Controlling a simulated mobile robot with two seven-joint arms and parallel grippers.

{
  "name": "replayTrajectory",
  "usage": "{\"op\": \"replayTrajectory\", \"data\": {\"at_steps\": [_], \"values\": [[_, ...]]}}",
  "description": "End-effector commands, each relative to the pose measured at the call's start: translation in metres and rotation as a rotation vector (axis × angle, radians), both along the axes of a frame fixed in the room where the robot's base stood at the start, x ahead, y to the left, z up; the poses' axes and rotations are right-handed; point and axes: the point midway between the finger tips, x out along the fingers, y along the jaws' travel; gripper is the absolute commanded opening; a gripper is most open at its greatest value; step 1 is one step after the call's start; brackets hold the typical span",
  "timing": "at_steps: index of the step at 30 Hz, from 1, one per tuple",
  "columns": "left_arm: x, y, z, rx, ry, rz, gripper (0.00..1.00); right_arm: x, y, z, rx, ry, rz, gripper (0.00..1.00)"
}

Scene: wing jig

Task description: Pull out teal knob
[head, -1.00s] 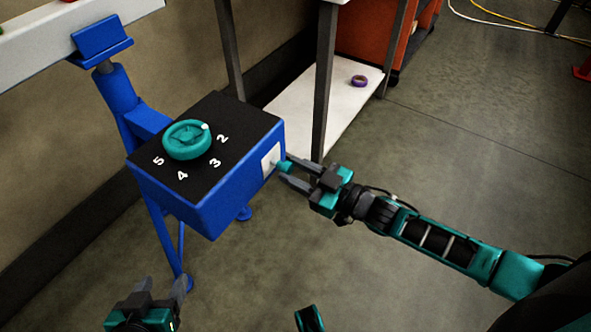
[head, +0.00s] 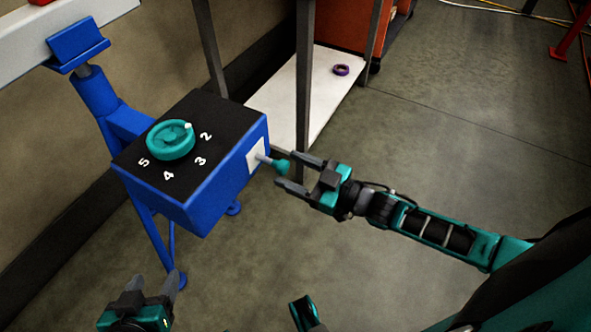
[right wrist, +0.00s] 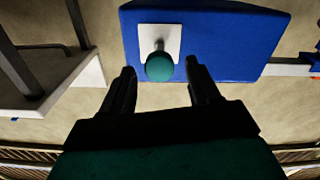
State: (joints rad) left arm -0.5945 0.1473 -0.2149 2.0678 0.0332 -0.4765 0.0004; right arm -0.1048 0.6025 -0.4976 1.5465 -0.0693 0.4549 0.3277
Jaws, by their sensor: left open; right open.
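The teal knob (head: 282,167) sits at the end of a grey shaft that sticks out of a white plate (head: 255,155) on the right side of the blue box (head: 205,190). In the right wrist view the knob (right wrist: 160,67) lies ahead of and between the two fingertips. My right gripper (head: 297,172) is open, with its fingertips on either side of the knob and apart from it. A round teal dial (head: 170,139) is on the black top of the box. My left gripper (head: 157,284) is open and empty at the lower left.
Numbers are printed around the dial. A blue stand (head: 150,215) carries the box. Behind it is a table with dark legs and a white lower shelf (head: 320,85), on which a purple ring (head: 341,70) lies.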

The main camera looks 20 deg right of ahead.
Motion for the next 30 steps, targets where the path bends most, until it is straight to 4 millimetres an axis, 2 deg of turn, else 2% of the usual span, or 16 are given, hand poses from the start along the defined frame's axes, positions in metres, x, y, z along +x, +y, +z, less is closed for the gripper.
{"op": "replayTrajectory", "data": {"at_steps": [5, 19, 24, 30], "values": [[0.0, 0.0, 0.004, -0.002, 0.0, 0.001, 0.61, -0.012, -0.009, 0.0, -0.001, 0.003, -0.001, 0.61], [0.0, 0.0, 0.02, 0.0, 0.0, 0.0, 0.61, -0.087, -0.068, 0.001, -0.002, 0.004, -0.001, 0.61], [0.0, 0.001, 0.022, 0.004, -0.001, -0.003, 0.61, -0.1, -0.078, 0.0, -0.001, 0.001, -0.001, 0.61], [0.001, 0.002, 0.022, 0.007, -0.003, -0.005, 0.61, -0.102, -0.08, 0.0, 0.0, 0.0, -0.001, 0.61]]}}
